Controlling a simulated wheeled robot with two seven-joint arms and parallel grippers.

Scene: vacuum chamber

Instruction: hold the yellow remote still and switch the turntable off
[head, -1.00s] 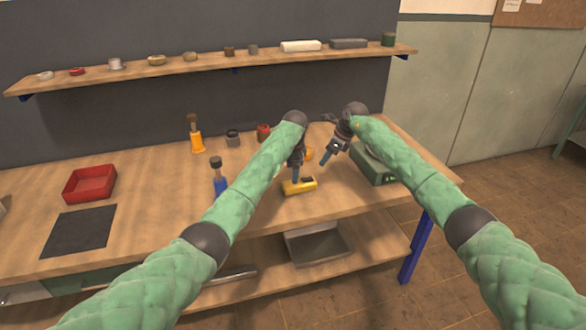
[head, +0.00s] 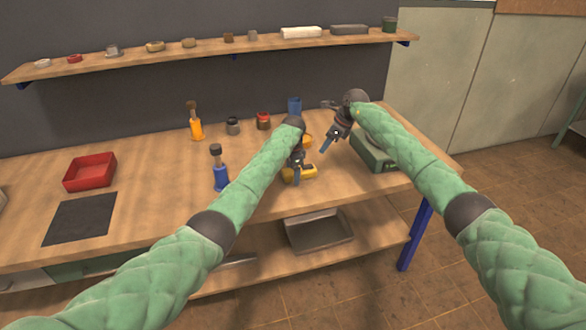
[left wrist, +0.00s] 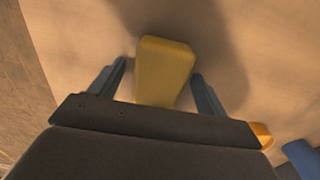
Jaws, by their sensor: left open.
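The yellow remote (head: 305,173) lies on the workbench, partly hidden by my left gripper. My left gripper (head: 297,180) points down at it, open. In the left wrist view the remote (left wrist: 165,65) lies between the two spread fingers (left wrist: 159,70), with a gap on each side. The turntable appears to be the green box (head: 372,152) at the bench's right end, partly hidden by my right forearm. My right gripper (head: 326,145) hangs above the bench between the remote and the green box, apart from both. Its finger spread is unclear.
An orange object (left wrist: 262,132) and a blue cup (head: 294,106) stand behind my left gripper. A blue bottle (head: 220,170), an orange bottle (head: 195,125), small jars (head: 233,126) and a red tray (head: 90,172) stand to the left.

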